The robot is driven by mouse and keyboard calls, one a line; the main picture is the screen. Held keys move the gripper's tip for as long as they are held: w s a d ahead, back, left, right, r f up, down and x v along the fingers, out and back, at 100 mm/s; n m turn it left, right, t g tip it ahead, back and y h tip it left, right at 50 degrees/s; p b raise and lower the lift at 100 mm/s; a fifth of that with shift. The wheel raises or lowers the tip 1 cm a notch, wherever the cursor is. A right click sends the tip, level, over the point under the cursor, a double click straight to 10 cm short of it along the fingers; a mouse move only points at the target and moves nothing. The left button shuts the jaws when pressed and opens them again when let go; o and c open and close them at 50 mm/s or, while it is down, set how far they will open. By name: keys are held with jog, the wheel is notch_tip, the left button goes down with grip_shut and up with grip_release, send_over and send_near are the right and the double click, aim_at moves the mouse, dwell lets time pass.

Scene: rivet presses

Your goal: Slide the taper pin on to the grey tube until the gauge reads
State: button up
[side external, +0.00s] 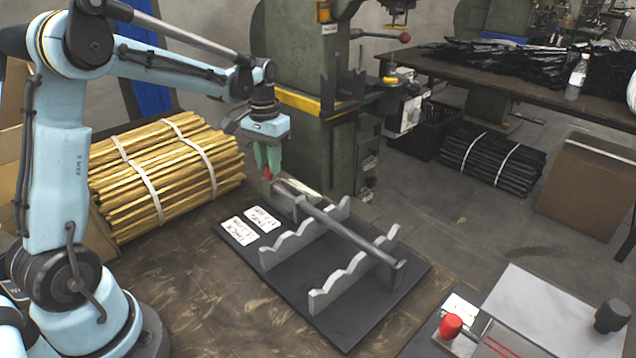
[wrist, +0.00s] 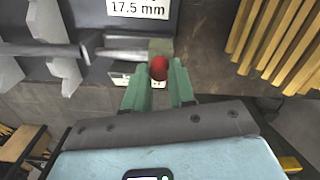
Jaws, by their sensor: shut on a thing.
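The grey tube (side external: 345,232) lies across notched supports on a black board; its body also shows in the wrist view (wrist: 40,49). My gripper (side external: 267,160) is at the tube's far left end, with its green fingers pointing down. In the wrist view my gripper (wrist: 159,82) has its fingers either side of a red knob (wrist: 158,68). The knob seems to belong to the taper pin, beside a tan block (wrist: 160,46) and a pale grey cylinder (wrist: 125,46) in line with the tube. I cannot tell whether pin and tube touch.
Notched supports (side external: 335,283) stand on the black board (side external: 350,328), with white label cards (side external: 238,230) at its left. A bundle of yellow rods (side external: 165,175) lies behind on the left. A green press (side external: 300,90) rises behind. A red knob (side external: 451,325) sits at lower right.

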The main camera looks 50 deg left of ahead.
jog(key=shift+d, duration=1.35)
jog(key=o, duration=0.8)
jog(key=shift+r, duration=0.1)
notch_tip(320, 180, up, 12)
